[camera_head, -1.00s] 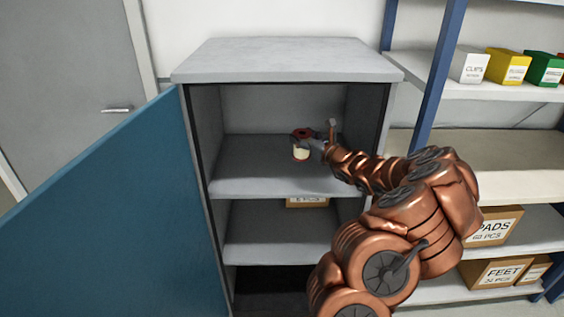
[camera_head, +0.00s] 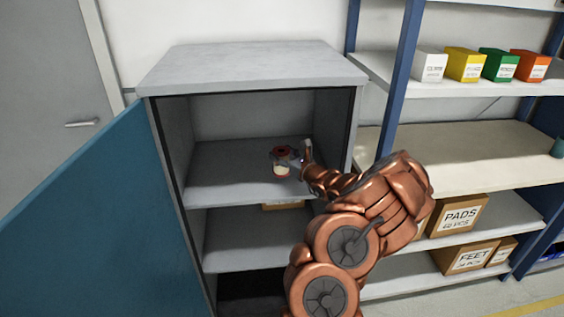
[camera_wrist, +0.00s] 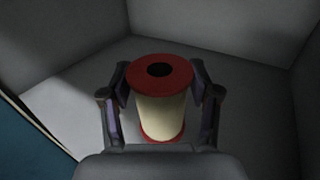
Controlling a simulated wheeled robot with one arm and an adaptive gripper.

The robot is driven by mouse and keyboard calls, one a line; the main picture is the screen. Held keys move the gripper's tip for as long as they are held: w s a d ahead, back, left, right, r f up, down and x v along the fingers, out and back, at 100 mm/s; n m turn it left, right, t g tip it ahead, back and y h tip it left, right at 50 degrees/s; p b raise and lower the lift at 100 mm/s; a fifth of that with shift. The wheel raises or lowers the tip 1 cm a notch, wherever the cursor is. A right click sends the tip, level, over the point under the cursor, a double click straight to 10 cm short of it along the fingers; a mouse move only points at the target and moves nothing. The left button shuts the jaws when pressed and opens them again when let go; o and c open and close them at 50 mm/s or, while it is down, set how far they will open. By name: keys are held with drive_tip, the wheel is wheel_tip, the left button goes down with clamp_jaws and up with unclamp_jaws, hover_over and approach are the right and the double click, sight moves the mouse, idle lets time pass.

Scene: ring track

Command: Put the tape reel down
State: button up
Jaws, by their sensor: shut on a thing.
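The tape reel (camera_wrist: 160,108) is a cream roll with red end discs. It stands upright between the two fingers of my gripper (camera_wrist: 160,100), which is shut on it in the wrist view. In the head view the reel (camera_head: 282,169) is inside the open cabinet (camera_head: 255,68), at its upper shelf (camera_head: 230,183). My gripper (camera_head: 290,158) reaches it from the right. I cannot tell for sure whether the reel's lower disc touches the shelf.
The cabinet's blue door (camera_head: 90,215) stands open at the left. A carton (camera_head: 283,205) is on the shelf below. The upper shelf around the reel is bare. At the right, a blue-framed rack (camera_head: 398,75) holds small boxes and a PADS carton (camera_head: 457,215).

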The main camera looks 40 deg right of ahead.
drive_tip(key=shift+f+p, duration=0.45)
drive_tip(key=shift+f, duration=1.15)
drive_tip(key=shift+f, duration=0.2)
drive_tip(key=o, duration=1.3)
drive_tip(key=shift+r, duration=0.2)
drive_tip(key=s+b, duration=0.1)
drive_tip(key=s, duration=0.2)
drive_tip(key=s+b, duration=0.1)
drive_tip(key=s, duration=0.6)
drive_tip(key=shift+a+b, duration=0.4)
drive_tip(key=shift+s+a, duration=0.2)
drive_tip(key=shift+s, duration=0.75)
